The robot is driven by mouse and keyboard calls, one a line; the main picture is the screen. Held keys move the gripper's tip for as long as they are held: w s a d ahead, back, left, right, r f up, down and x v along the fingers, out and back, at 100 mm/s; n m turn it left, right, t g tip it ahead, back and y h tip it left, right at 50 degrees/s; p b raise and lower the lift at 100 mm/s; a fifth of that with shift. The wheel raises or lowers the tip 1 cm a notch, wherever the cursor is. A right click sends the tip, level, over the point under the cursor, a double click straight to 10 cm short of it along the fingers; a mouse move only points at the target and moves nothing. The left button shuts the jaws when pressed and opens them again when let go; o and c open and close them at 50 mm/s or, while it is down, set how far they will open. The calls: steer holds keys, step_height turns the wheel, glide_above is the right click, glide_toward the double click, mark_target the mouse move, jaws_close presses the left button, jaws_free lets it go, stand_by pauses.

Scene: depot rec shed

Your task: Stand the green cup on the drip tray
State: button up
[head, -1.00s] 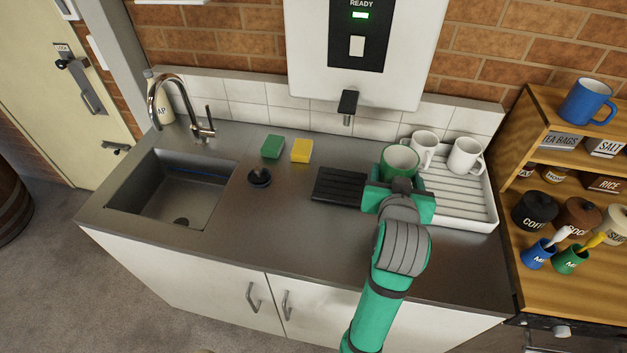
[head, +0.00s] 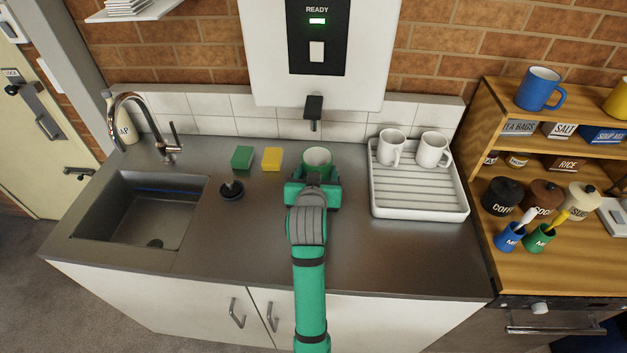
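The green cup (head: 317,157) is upright below the dispenser spout, its pale inside and green rim showing from above. My gripper (head: 315,178) is at the cup's near side and appears shut on it; the fingertips are largely hidden behind the gripper body. The black drip tray is hidden under my gripper and the cup. I cannot tell whether the cup's base touches the tray.
The dispenser spout (head: 313,107) hangs just behind and above the cup. A white draining rack (head: 420,205) with two white mugs (head: 432,149) stands to the right. A yellow sponge (head: 272,159), a green sponge (head: 242,157), a dark brush (head: 231,191) and the sink (head: 150,215) lie left.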

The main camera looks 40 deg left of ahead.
steer(key=shift+a+f, duration=0.4)
steer(key=shift+f, duration=0.75)
steer(key=shift+a+f, duration=0.15)
steer(key=shift+f, duration=0.8)
steer(key=shift+f, duration=0.15)
steer(key=o, duration=1.3)
steer(key=v, duration=1.2)
